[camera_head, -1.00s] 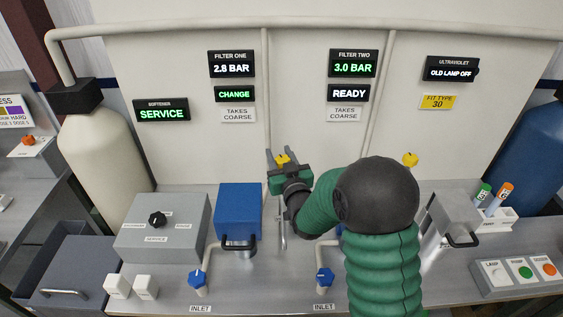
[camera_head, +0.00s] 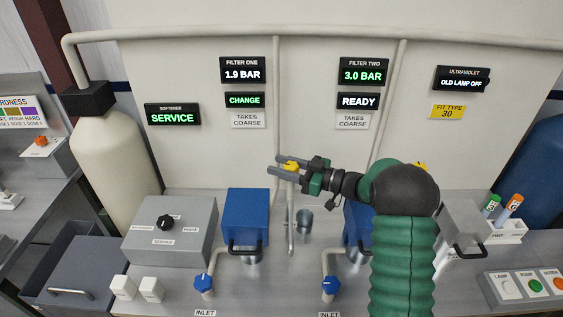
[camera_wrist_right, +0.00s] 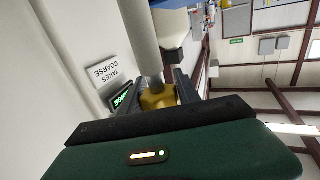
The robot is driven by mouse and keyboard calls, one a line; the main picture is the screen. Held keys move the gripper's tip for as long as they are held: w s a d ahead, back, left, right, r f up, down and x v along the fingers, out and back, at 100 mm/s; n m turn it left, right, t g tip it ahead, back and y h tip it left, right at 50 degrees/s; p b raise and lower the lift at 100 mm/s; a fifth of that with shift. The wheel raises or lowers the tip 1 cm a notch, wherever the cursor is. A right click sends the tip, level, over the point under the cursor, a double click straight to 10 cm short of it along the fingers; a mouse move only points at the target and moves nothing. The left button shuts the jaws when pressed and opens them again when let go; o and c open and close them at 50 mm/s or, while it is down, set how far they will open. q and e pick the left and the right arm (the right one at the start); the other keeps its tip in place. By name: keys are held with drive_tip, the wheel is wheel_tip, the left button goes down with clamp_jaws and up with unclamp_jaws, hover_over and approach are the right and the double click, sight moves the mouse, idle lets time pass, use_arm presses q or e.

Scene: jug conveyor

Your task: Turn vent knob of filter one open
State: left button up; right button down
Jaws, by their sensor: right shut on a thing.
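The yellow vent knob of filter one (camera_head: 291,166) sits on the pipe in front of the back panel. My right gripper (camera_head: 279,165) is shut on it, with its fingers pointing left past the knob. In the right wrist view the yellow knob (camera_wrist_right: 158,96) lies between the two dark fingers, at the end of a grey pipe. The filter one display (camera_head: 243,70) reads 1.9 BAR, and the green sign below it (camera_head: 245,100) reads CHANGE. My left gripper is not in view.
A blue housing (camera_head: 246,216) with a black handle stands below the knob. Blue inlet knobs (camera_head: 204,283) are along the front. A second yellow knob (camera_head: 421,166) is partly hidden behind my right arm. The filter two display (camera_head: 363,71) reads 3.0 BAR.

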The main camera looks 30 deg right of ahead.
drive_tip(key=shift+s+a+r+n+g+y, duration=0.1)
drive_tip(key=shift+s+r+n+g+y, duration=0.05)
drive_tip(key=shift+n+g+y, duration=1.05)
drive_tip(key=shift+r, duration=0.2)
drive_tip(key=c, duration=1.2)
unclamp_jaws()
drive_tip(key=o, duration=0.3)
drive_tip(key=shift+s, duration=0.15)
drive_tip(key=shift+o, duration=0.2)
drive_tip(key=shift+f, duration=0.2)
drive_tip(key=shift+s+d+f, duration=0.1)
drive_tip(key=shift+d, duration=0.25)
drive_tip(key=b+v, duration=0.3)
drive_tip(key=v, duration=1.3)
drive_tip(key=shift+d, duration=0.3)
